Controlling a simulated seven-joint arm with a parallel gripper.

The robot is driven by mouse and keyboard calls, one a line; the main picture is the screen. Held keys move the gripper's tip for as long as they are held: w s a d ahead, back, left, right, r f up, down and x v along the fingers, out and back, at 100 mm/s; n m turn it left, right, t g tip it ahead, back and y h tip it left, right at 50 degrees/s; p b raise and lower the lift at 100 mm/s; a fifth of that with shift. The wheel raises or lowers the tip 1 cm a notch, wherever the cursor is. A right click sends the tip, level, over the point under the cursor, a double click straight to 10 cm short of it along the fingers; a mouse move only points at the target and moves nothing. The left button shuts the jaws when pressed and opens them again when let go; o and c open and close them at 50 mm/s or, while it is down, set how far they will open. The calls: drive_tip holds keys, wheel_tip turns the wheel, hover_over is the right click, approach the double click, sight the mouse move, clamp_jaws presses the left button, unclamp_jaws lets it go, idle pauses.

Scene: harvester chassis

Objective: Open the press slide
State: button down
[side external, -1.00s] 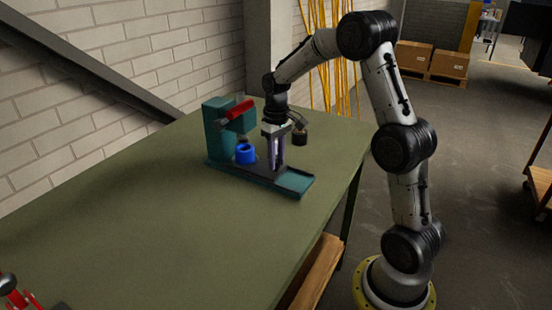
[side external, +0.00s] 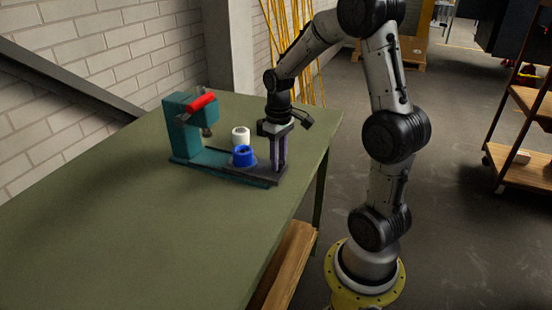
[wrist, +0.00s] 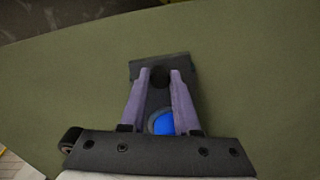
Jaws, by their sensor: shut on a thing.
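The teal press (side external: 183,132) stands on the bench with a red lever (side external: 201,103) on top. Its dark slide plate (side external: 262,177) is drawn out to the right end of the teal base (side external: 215,172). My gripper (side external: 279,170) points down at the slide's outer end. In the wrist view, the fingers are shut on a small black knob (wrist: 160,76) on the slide plate (wrist: 160,61). The blue piece (wrist: 162,124) shows between the fingers, partly hidden by the gripper body.
The green bench top (side external: 110,220) is clear in front and to the left. The bench's right edge lies close to the slide's outer end. A brick wall (side external: 90,65) runs behind.

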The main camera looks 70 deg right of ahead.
drive_tip(key=c, duration=0.6)
unclamp_jaws()
drive_tip(key=shift+c, duration=0.2)
drive_tip(key=shift+r, duration=0.15)
wheel_tip(320, 180, up, 14)
drive_tip(key=shift+f, duration=0.2)
